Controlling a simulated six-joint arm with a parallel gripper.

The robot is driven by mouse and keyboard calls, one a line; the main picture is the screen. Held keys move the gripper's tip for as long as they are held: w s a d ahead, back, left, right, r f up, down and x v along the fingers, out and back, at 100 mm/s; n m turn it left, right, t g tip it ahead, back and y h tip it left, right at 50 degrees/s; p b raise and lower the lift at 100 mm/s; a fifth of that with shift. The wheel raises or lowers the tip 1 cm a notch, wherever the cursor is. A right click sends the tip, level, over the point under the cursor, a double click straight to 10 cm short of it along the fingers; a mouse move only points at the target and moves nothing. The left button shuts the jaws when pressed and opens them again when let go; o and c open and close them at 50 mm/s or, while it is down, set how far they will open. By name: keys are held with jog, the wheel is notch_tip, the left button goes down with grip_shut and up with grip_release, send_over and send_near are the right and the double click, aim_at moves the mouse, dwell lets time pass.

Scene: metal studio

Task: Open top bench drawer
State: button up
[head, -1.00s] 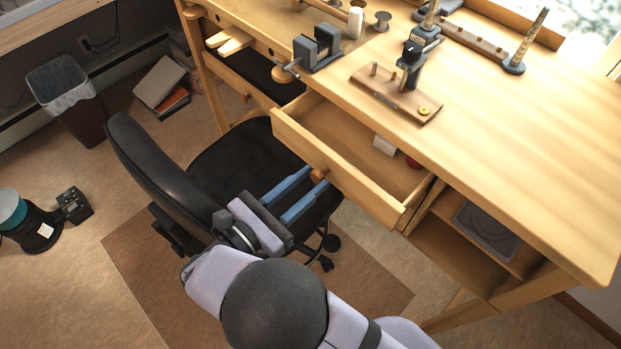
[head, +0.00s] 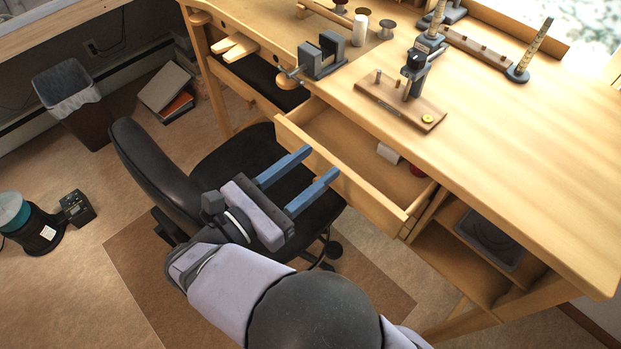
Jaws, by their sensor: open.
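The top bench drawer (head: 352,194) is pulled out from under the wooden workbench (head: 520,135). Its inside shows, with a small white box (head: 388,153) and a red round item (head: 417,171) near its right end. My gripper (head: 322,162) is open, its two blue fingers spread and empty, in front of the drawer's front panel and over the chair seat. The fingers point toward the panel; I cannot tell whether they touch it. The drawer's knob is hidden, seemingly behind the fingers.
A black office chair (head: 165,165) stands left of my gripper, its seat below it. A vise (head: 322,56) and a wooden tool block (head: 400,100) sit on the bench. Open shelves with a grey tray (head: 488,238) are right of the drawer. A bin (head: 72,95) stands far left.

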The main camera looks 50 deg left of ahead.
jog(key=shift+r, duration=1.25)
jog(key=shift+c, duration=0.5)
